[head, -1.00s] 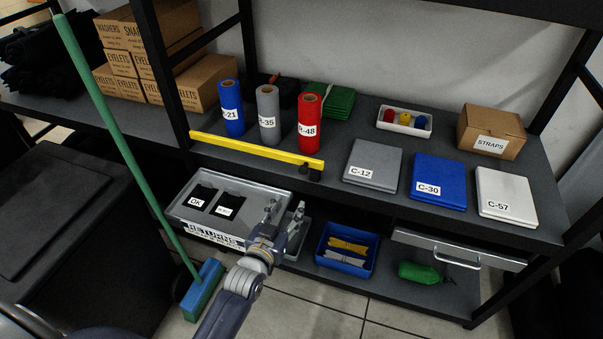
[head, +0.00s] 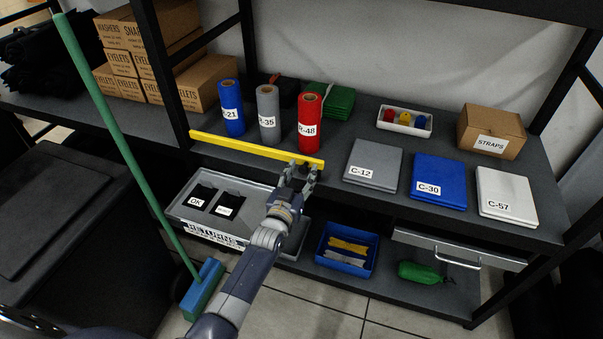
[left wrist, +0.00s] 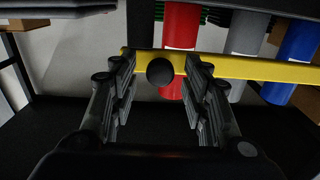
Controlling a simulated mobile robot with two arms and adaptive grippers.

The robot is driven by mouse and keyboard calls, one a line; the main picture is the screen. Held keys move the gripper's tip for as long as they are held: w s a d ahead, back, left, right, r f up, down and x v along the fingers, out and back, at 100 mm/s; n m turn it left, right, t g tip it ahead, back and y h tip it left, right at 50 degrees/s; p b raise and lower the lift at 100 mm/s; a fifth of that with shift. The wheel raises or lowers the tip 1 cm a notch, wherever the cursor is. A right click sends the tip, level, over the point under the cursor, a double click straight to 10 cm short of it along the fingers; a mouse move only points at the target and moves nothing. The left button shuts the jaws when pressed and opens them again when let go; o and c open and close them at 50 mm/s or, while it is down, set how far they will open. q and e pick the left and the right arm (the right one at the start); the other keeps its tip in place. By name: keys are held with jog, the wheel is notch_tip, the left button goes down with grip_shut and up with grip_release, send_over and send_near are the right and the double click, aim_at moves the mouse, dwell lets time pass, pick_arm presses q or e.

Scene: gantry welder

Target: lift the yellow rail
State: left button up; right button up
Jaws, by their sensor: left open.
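The yellow rail (head: 245,147) runs along the front edge of the upper shelf, in front of the upright rolls. It also crosses the top of the left wrist view (left wrist: 260,69). A round black knob (left wrist: 160,71) sits at its right end. My left gripper (head: 299,174) is open at that end. In the left wrist view its two fingers (left wrist: 160,88) stand on either side of the knob, with gaps on both sides. I cannot tell how deep the knob lies between them. My right gripper is not in view.
Behind the rail stand a blue roll (head: 231,108), a grey roll (head: 268,113) and a red roll (head: 309,122). Folded packs lie right of it, the nearest grey (head: 373,163). Below are a grey returns tray (head: 180,209) and a blue bin (head: 346,263). A green-handled broom (head: 115,130) leans at left.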

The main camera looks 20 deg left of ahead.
pick_arm(q)
jog(key=shift+w, duration=0.3)
